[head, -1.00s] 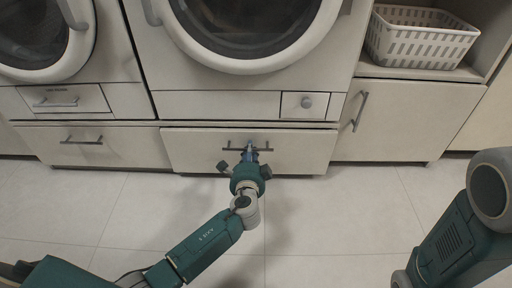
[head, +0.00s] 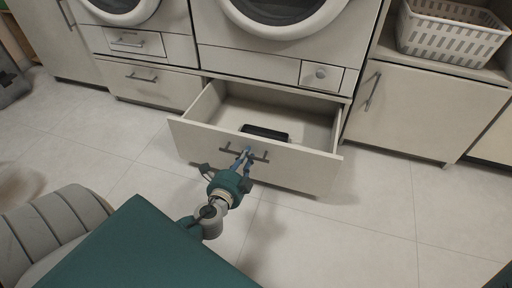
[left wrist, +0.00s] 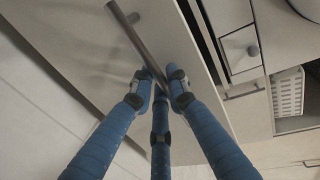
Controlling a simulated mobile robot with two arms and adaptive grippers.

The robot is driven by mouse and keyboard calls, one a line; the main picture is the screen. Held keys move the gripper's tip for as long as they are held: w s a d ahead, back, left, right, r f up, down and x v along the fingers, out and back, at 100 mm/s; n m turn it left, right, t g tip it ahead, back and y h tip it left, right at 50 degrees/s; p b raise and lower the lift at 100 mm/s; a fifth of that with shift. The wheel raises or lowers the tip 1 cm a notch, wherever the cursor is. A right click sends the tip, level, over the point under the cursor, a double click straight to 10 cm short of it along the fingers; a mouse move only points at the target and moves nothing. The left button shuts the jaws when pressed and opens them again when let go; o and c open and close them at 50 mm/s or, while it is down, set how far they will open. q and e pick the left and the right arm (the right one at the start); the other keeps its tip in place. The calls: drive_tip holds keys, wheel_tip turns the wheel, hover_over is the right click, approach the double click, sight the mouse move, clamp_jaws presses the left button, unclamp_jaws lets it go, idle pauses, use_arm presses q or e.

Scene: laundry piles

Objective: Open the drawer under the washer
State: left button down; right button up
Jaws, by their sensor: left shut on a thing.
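The drawer (head: 255,162) under the middle washer (head: 280,45) is pulled well out, and its inside shows. A dark flat object (head: 265,133) lies in it. My left gripper (head: 245,154) is at the drawer's front and shut on its dark bar handle (head: 232,152). In the left wrist view the blue fingers (left wrist: 160,88) close around the handle bar (left wrist: 135,40), which runs diagonally across the drawer front (left wrist: 80,50). My right gripper is in neither view now.
A closed drawer (head: 150,84) is to the left under another washer. A closed cabinet door (head: 410,110) is to the right, below a white basket (head: 450,30). The tiled floor (head: 350,225) in front is clear.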

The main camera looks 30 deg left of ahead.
use_arm(q)
drive_tip(key=shift+f+b+v, duration=0.15)
drive_tip(key=shift+f+v, duration=0.05)
drive_tip(key=shift+v, duration=1.05)
drive_tip(key=shift+f+b+v, duration=0.15)
drive_tip(key=shift+v, duration=1.05)
drive_tip(key=shift+s, duration=0.1)
drive_tip(key=c, duration=1.7)
unclamp_jaws()
drive_tip(key=shift+c, duration=0.2)
drive_tip(key=shift+s, duration=0.1)
drive_tip(key=v, duration=1.1)
drive_tip(key=shift+s+d, duration=0.2)
drive_tip(key=shift+s, duration=0.15)
drive_tip(key=shift+r, duration=0.1)
